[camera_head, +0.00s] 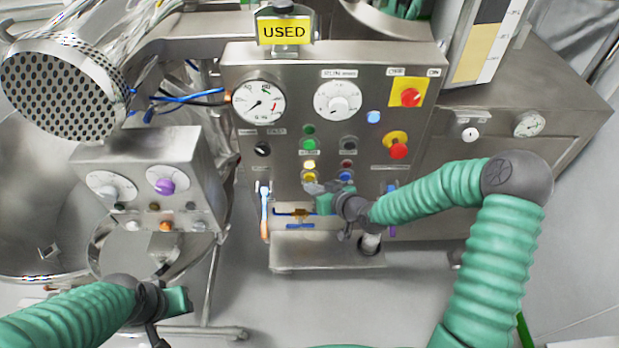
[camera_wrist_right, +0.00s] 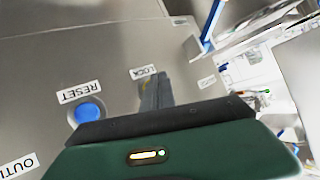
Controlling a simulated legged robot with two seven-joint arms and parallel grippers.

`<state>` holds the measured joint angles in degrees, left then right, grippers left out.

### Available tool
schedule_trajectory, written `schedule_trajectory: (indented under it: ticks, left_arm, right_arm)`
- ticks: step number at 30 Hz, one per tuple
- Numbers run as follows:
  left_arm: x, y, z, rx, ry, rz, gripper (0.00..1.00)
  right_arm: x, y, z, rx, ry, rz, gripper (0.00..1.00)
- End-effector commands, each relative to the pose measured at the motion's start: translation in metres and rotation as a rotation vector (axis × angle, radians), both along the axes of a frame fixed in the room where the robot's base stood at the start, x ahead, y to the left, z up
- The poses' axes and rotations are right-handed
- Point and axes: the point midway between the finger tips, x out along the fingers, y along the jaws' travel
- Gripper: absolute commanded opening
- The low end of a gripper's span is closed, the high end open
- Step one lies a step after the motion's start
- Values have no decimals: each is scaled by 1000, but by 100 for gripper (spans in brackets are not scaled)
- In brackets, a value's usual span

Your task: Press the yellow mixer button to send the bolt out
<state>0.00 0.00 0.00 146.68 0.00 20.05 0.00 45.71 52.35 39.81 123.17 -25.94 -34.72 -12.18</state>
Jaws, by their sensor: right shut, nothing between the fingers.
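The yellow mixer button (camera_head: 310,177) is on the steel control panel (camera_head: 290,95), with a smaller yellow light or button (camera_head: 309,164) just above it. My right gripper (camera_head: 314,188) is at the panel just below the yellow button. Whether it touches the button cannot be told. In the right wrist view its fingers (camera_wrist_right: 153,93) are shut and empty, near the LOCK label and beside a blue RESET button (camera_wrist_right: 88,112). No bolt can be made out.
Around the yellow button are a green button (camera_head: 309,144), a dark button (camera_head: 348,143) and a blue button (camera_head: 346,176). Red knobs on yellow plates (camera_head: 398,150) are to the right. A steel dial box (camera_head: 150,150) stands at left. A steel foot (camera_head: 325,250) juts out below.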

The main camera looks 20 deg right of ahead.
Motion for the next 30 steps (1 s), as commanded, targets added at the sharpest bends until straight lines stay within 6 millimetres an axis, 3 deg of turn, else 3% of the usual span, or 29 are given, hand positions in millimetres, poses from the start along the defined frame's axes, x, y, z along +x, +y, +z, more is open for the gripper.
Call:
schedule_trajectory:
  ticks: [30]
  left_arm:
    - [0, 0, 1, 0, 0, 0, 36]
  right_arm:
    - [7, -2, 2, -1, 1, 2, 0]
